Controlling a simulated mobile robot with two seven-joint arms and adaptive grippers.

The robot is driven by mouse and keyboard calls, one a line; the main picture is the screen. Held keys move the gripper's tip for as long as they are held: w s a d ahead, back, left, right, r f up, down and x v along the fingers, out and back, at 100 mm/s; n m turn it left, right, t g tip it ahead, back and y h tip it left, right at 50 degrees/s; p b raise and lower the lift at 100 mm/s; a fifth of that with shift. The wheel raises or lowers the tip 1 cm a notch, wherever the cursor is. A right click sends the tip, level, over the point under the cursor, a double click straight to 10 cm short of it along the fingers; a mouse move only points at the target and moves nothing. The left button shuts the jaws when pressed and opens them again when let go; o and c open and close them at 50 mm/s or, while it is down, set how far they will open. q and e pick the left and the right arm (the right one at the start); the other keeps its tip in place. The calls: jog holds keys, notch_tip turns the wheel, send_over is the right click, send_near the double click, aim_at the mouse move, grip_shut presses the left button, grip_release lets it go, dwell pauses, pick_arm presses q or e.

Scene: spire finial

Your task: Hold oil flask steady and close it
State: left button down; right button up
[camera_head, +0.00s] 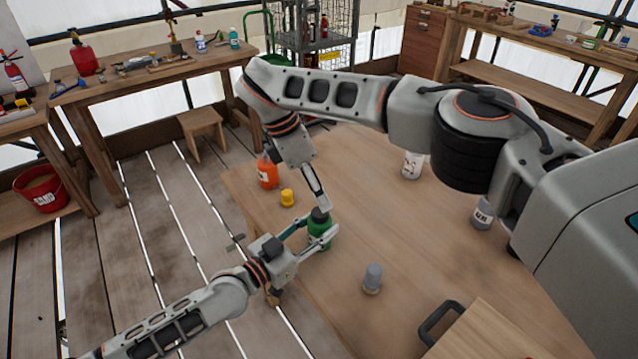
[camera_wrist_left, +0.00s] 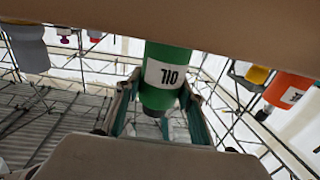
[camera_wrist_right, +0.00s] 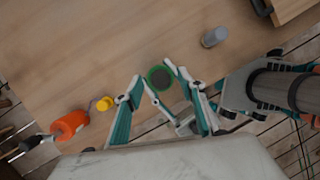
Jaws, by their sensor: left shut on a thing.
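The green oil flask (camera_head: 320,236) stands upright near the table's left edge. In the left wrist view the flask (camera_wrist_left: 167,85) appears upside down, its OIL label facing the camera. My left gripper (camera_head: 320,231) is shut on the flask's body, one finger on each side. A dark round piece (camera_wrist_right: 160,78) tops the flask; I cannot tell whether it is a cap or the bare neck. My right gripper (camera_wrist_right: 153,72) points down from above at the flask's top. Its fingers are apart, one on each side of the dark piece, with no clear grip visible.
On the table (camera_head: 400,240), an orange bottle (camera_head: 267,173) and a small yellow item (camera_head: 287,198) stand behind the flask. A grey bottle (camera_head: 373,279) is to its right. A white container (camera_head: 412,165) and another labelled bottle (camera_head: 482,213) stand farther right. A wooden box with a dark handle (camera_head: 440,323) is at front right.

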aim_at(320, 212)
jog(key=n, duration=0.4)
jog(key=shift+w+d+r+y, duration=0.1)
jog(key=shift+w+r+y, duration=0.05)
jog(key=shift+y, duration=0.15)
jog(key=n, duration=0.4)
jog(key=shift+w+d+r+y, duration=0.1)
jog(key=shift+y, duration=0.2)
jog(key=n, duration=0.4)
jog(key=shift+r, duration=0.2)
jog(key=n+y, duration=0.1)
jog(key=n, duration=0.3)
jog(key=shift+r, duration=0.15)
jog(key=n, duration=0.4)
jog(key=shift+d+r+y, duration=0.1)
jog(key=shift+r+y, duration=0.1)
jog(key=shift+y, duration=0.1)
jog(key=n, duration=0.4)
jog(key=shift+r, duration=0.25)
jog(key=n, duration=0.2)
jog(key=n+y, duration=0.1)
jog(key=n, duration=0.1)
jog(key=r+n, duration=0.1)
jog(key=n, duration=0.1)
jog(key=shift+s, duration=0.4)
jog(key=shift+f, duration=4.05)
